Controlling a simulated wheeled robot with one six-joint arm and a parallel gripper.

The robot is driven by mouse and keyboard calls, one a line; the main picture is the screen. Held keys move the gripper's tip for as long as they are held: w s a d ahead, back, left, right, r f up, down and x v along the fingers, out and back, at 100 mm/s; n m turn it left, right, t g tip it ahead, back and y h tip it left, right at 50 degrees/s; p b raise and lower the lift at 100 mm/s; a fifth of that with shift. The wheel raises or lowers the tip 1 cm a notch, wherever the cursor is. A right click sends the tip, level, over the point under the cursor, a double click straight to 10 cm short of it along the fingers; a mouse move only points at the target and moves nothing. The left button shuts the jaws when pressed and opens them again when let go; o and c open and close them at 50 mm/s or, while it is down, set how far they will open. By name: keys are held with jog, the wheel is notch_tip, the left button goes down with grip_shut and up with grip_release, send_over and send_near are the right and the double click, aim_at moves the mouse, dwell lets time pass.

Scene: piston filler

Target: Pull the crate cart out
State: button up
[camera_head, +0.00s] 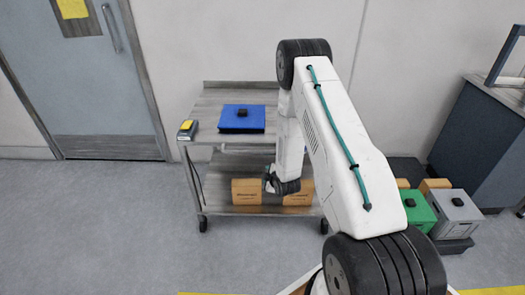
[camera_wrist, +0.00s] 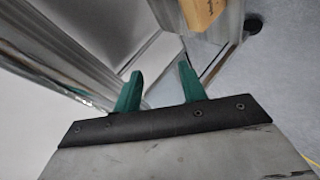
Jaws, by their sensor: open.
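A grey metal cart (camera_head: 200,146) with two shelves on casters stands against the wall in the head view. A flat blue case (camera_head: 240,124) with a small black piece on it lies on its top shelf. Cardboard boxes (camera_head: 248,192) sit on the lower shelf; one box (camera_wrist: 203,12) shows at the top of the wrist view. My gripper (camera_wrist: 158,80) is open, its green fingers apart with nothing seen held. A shiny metal bar (camera_wrist: 62,45) runs close by on the left. In the head view my arm covers the cart's right part and the fingers are hard to make out.
Right of my arm, green (camera_head: 417,210) and grey (camera_head: 454,213) crates sit low on a dark base (camera_head: 455,246). A dark blue cabinet (camera_head: 470,135) stands behind them. A grey door (camera_head: 95,85) is at the left. The floor (camera_head: 110,220) front left is clear.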

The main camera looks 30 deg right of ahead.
jog(key=w+d+r+n+t+h, duration=0.1)
jog(key=w+d+r+n+t, duration=0.1)
jog(key=w+r+n+t, duration=0.4)
jog(key=shift+w+d+r+t, duration=0.2)
jog(key=shift+w+r+t, duration=0.4)
jog(key=shift+w+t, duration=0.5)
jog(key=shift+s, duration=0.15)
grip_shut()
